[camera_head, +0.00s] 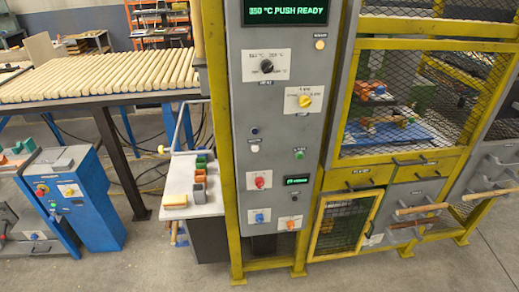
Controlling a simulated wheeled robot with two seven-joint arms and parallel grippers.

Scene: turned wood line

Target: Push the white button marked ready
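A grey control panel (231,110) stands upright in a yellow frame in the middle of the head view. A small white button (255,148) sits on its left side, below a dark blue button (254,131); its label is too small to read. A green-lit display (290,10) at the top ends in "°C PUSH READY". A round cream-coloured piece (320,44) is at the upper right of the panel. Neither of my grippers is in view.
The panel also has a black knob (267,66), a yellow knob (305,101), a green control (299,154) and a red one (260,182). A small side table (178,183) stands left of it. Mesh doors (400,95) and protruding drawer handles are at right.

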